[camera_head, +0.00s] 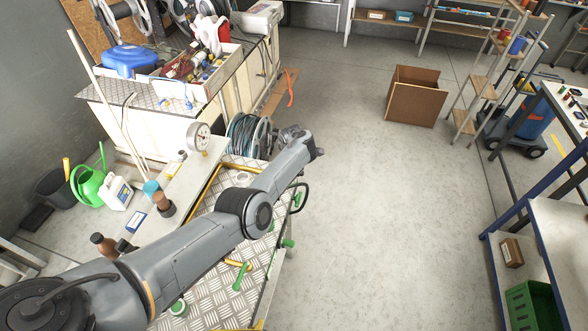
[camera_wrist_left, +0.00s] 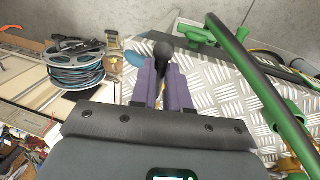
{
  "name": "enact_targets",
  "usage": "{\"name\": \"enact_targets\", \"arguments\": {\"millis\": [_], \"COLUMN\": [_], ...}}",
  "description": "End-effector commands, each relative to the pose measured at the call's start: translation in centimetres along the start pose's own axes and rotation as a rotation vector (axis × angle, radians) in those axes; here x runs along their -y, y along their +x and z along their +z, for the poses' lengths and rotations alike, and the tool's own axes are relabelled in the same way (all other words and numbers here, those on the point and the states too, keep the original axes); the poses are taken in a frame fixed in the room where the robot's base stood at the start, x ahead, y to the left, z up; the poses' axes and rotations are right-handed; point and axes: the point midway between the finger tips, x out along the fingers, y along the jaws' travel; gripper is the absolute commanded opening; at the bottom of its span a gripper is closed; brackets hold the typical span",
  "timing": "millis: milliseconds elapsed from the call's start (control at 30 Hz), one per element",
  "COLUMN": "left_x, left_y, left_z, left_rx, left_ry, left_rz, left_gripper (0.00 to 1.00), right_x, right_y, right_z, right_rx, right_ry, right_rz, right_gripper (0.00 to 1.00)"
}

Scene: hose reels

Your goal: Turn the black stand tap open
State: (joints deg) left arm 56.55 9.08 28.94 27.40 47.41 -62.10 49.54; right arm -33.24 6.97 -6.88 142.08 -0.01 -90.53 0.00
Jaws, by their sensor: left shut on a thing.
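My left gripper (camera_wrist_left: 162,78) shows in the left wrist view as two purple fingers above a chequer-plate surface (camera_wrist_left: 208,86). It is shut on a narrow dark part with a rounded black end (camera_wrist_left: 162,50), which stands up between the fingertips. This looks like the black tap's handle; the fingers hide the rest, so its turn position cannot be told. In the head view, my left arm reaches across the metal-topped bench (camera_head: 205,292). Its wrist end hides the fingertips and the tap. My right gripper is not in view.
A hose reel with teal hose (camera_head: 248,137) stands close to my wrist; it also shows in the left wrist view (camera_wrist_left: 75,65). A long green and black bar (camera_wrist_left: 255,80) passes right of the fingers. Green fittings (camera_head: 240,276) lie on the bench. The floor (camera_head: 375,220) right of it is clear.

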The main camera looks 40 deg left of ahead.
Motion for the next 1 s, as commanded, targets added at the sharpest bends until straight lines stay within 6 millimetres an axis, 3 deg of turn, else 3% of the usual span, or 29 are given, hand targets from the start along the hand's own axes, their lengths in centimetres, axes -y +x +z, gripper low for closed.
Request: {"name": "enact_targets", "arguments": {"millis": [100,133,267,667,1000], "left_x": [0.4,0.4,0.3,0.1,0.0], "left_y": [0.6,0.6,0.5,-0.4,-5.6], "left_z": [0.3,0.3,0.2,0.0,0.1], "left_rx": [0.001,0.001,0.001,-0.001,-0.001], "left_ry": [0.010,0.010,0.008,0.002,0.004], "left_rz": [-0.006,-0.006,-0.004,-0.001,0.002], "left_gripper": [0.00,0.20,0.40,0.41,0.41], "right_x": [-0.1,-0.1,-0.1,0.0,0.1], "right_y": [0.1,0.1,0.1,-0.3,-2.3], "right_z": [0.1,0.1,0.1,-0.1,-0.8], "right_rx": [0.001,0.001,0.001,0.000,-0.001], "right_ry": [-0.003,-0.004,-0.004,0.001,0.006], "right_rz": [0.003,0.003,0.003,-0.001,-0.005], "right_gripper": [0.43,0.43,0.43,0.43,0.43]}}
